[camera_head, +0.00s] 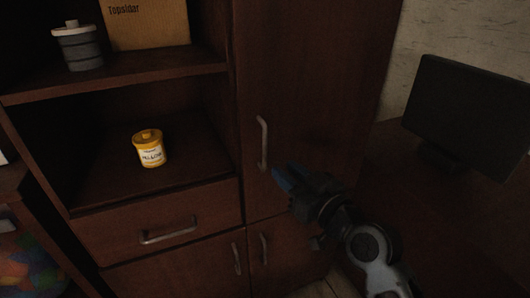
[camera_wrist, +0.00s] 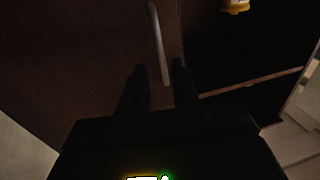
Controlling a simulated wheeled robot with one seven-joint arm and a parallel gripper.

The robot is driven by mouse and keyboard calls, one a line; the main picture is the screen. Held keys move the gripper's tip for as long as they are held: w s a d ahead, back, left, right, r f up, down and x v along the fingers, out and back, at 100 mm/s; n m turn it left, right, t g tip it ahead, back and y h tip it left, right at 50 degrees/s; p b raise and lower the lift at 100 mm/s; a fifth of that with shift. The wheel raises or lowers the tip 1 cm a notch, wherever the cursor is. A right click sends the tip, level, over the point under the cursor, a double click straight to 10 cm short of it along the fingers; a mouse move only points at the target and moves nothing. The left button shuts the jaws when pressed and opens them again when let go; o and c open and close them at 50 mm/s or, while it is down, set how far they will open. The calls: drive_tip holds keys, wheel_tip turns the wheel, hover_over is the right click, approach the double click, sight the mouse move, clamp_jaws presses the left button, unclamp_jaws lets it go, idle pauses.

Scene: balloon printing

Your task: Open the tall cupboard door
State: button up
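The tall cupboard door (camera_head: 325,75) is dark brown wood and stands shut in the head view. Its upright metal handle (camera_head: 263,143) is near the door's left edge. My gripper (camera_head: 282,176) is just below and right of the handle's lower end, with blue fingertips pointing toward it. In the wrist view the two fingers (camera_wrist: 160,78) are spread apart, and one end of the handle (camera_wrist: 158,42) shows between their tips. Whether the handle is within the fingers' depth or in front of them I cannot tell. Nothing is gripped.
Left of the door, an open shelf holds a yellow jar (camera_head: 149,149). A grey canister (camera_head: 77,46) and a cardboard box (camera_head: 146,22) stand above. A drawer (camera_head: 165,232) and low doors with handles are below. A dark monitor (camera_head: 468,115) stands to the right.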

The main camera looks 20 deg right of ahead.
sight(266, 150)
drive_tip(key=w, duration=0.3)
drive_tip(key=w+a+p, duration=0.1)
drive_tip(key=w, duration=0.2)
drive_tip(key=w+r, duration=0.1)
drive_tip(key=w, duration=0.2)
drive_tip(key=shift+a+p, duration=0.3)
drive_tip(key=shift+p, duration=0.05)
clamp_jaws()
